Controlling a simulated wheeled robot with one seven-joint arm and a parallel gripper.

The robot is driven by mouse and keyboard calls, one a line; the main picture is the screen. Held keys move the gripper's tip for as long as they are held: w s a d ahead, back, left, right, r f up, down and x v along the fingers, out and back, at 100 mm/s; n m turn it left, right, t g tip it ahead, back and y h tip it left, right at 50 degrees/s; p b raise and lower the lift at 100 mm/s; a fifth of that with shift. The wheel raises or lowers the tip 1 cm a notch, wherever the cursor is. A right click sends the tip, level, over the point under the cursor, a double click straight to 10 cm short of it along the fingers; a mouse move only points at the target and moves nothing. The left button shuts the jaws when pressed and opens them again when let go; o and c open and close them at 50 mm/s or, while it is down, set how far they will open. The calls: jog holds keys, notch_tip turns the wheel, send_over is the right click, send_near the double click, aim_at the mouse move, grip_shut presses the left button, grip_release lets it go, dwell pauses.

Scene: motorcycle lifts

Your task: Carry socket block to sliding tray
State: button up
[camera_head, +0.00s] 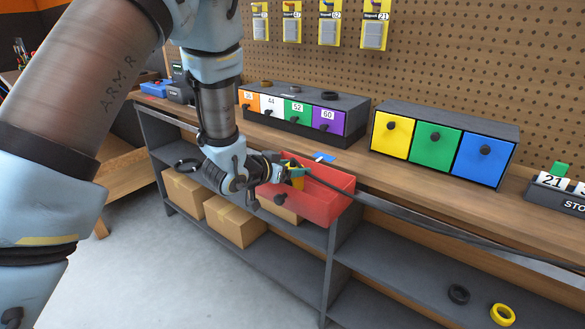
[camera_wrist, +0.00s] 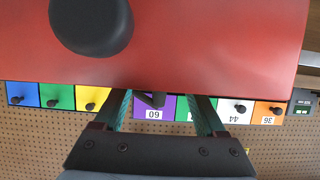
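A red open tray (camera_head: 335,204) sits at the bench's front edge, by a dark rail. Its red front (camera_wrist: 210,50) and black knob (camera_wrist: 92,25) fill the top of the wrist view. My gripper (camera_head: 298,171) is at the tray's left end, by the rim. In the wrist view my gripper (camera_wrist: 160,98) has its fingers apart, with no held thing visible between them; the tips meet the red edge and may be hidden. A small yellow thing (camera_head: 297,182) shows beside the fingers; I cannot tell whether it is the socket block.
Drawers with orange, white, green and purple fronts (camera_head: 292,111) stand behind. A yellow, green and blue drawer unit (camera_head: 437,144) stands right. A small blue piece (camera_head: 323,157) lies behind the tray. A shelf below holds cardboard boxes (camera_head: 235,221). Rings (camera_head: 503,314) lie lower right.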

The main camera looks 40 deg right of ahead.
jog(key=shift+o, duration=0.9)
jog(key=shift+a+r+p, duration=0.1)
jog(key=shift+r+p, duration=0.75)
jog(key=shift+r, duration=0.05)
jog(key=b+v, duration=0.2)
jog(key=v, duration=0.9)
jog(key=shift+a+b, duration=0.3)
jog(key=shift+a, duration=0.1)
jog(key=shift+f, duration=0.15)
